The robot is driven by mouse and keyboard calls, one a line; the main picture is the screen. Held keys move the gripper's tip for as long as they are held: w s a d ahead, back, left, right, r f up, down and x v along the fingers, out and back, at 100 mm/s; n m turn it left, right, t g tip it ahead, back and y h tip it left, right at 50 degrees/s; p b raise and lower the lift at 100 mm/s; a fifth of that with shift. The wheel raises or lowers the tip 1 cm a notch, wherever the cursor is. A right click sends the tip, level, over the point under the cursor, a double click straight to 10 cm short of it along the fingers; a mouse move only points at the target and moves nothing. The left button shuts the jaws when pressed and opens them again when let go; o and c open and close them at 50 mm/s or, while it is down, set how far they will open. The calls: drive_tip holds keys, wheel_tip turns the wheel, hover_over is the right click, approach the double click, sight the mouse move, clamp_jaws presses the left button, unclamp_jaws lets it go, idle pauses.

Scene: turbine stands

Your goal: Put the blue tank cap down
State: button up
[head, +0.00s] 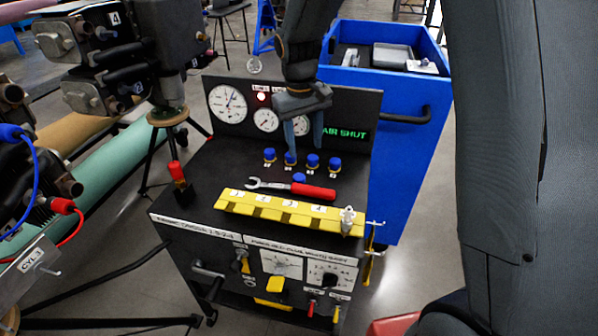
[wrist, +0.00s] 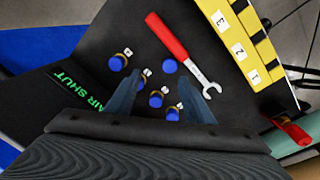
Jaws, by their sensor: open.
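Several blue caps sit on short numbered fittings in a row on the black bench top, one of them at the right end (head: 334,164). One blue cap (head: 299,178) stands apart from the row, by the red-handled wrench (head: 312,190). That separate cap also shows in the wrist view (wrist: 169,66), beside the wrench (wrist: 168,38), with no fitting visible under it. My gripper (head: 304,139) is above the back of the row, fingers pointing down. In the wrist view its fingers (wrist: 160,82) are apart, with nothing held between them. A finger partly hides one capped fitting.
A yellow numbered rail (head: 285,210) runs along the bench's front edge. A gauge panel (head: 330,105) with a green "AIR SHUT" display stands behind. A red-topped item (head: 178,175) stands at the left. A blue cart (head: 395,160) is right of the bench. Bare bench top lies left of the caps.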

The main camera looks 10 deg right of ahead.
sight(299, 177)
drive_tip(key=s+f+n+t, duration=0.1)
drive_tip(key=n, duration=0.9)
drive_tip(key=s+a+f+n+t, duration=0.1)
drive_tip(key=n, duration=0.9)
drive_tip(key=s+f+n+t, duration=0.1)
drive_tip(key=f+n, duration=0.1)
drive_tip(key=n, duration=0.8)
drive_tip(key=shift+s+a+t+p, duration=0.2)
drive_tip(key=shift+a+t+p, duration=0.05)
drive_tip(key=shift+t+p, duration=0.1)
drive_tip(key=shift+a+f+n, duration=0.1)
drive_tip(key=shift+f+n, duration=0.05)
drive_tip(key=shift+n, duration=0.15)
drive_tip(key=shift+w+f, duration=0.1)
drive_tip(key=shift+f, duration=0.2)
drive_tip(key=b+x, duration=0.1)
drive_tip(key=x, duration=0.1)
drive_tip(key=b+x, duration=0.1)
drive_tip(key=x, duration=0.1)
drive_tip(key=b+x, duration=0.1)
drive_tip(key=x, duration=0.2)
drive_tip(key=shift+w+a, duration=0.2)
drive_tip(key=shift+r, duration=0.1)
drive_tip(key=c, duration=1.2)
